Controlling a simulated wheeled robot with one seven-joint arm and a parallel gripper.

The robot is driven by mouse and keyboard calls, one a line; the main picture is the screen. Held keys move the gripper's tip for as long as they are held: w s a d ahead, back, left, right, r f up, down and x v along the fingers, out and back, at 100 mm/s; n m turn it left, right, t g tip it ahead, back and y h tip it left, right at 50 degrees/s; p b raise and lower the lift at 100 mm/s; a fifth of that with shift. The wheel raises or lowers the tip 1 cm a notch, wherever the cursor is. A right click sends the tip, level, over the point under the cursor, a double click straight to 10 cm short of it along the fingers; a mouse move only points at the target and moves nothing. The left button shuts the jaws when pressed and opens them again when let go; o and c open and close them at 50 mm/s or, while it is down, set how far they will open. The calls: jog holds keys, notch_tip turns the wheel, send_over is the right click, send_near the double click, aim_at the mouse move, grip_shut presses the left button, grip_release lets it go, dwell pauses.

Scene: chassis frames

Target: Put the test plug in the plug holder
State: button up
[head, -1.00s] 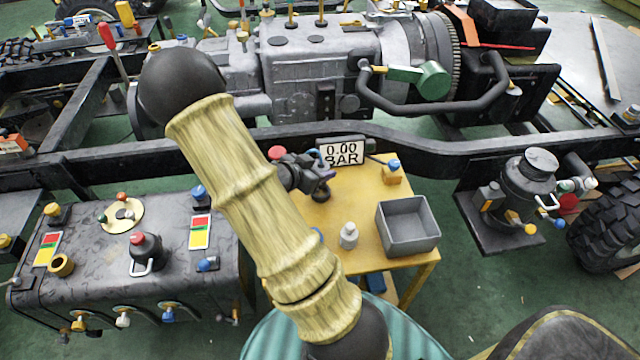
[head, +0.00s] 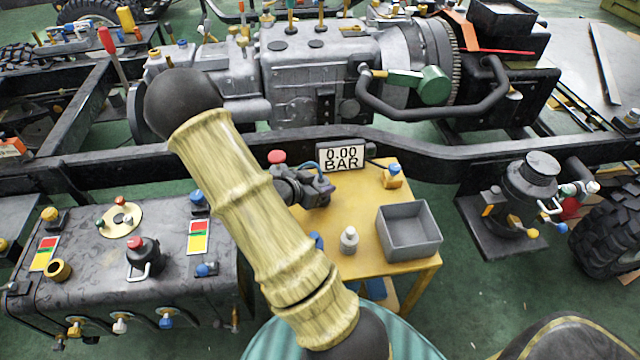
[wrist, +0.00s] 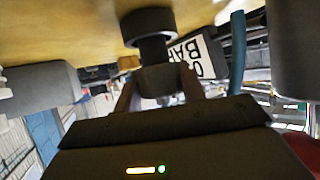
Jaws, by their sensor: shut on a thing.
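My gripper (head: 318,192) is low over the yellow table (head: 375,252), just in front of the pressure display. In the wrist view my gripper (wrist: 158,92) has its two fingers closed around a dark round piece (wrist: 158,78), which looks like the test plug. A black cylinder with a wide rim (wrist: 148,24), apparently the plug holder, is against the table surface just beyond and in line with the held piece. They look touching or nearly so; I cannot tell whether the plug is inside. In the head view, my gripper hides most of both.
The display reading 0.00 BAR (head: 340,156) stands behind my gripper. A yellow block with a blue knob (head: 392,178), a small white bottle (head: 349,240) and an empty grey bin (head: 408,230) are on the table. The dark frame rail (head: 420,150) runs behind.

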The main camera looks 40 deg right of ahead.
jog(key=o, duration=1.1)
jog(key=shift+c, duration=0.2)
jog(key=shift+r, duration=0.15)
jog(key=p+v, duration=0.3)
jog(key=v, duration=0.9)
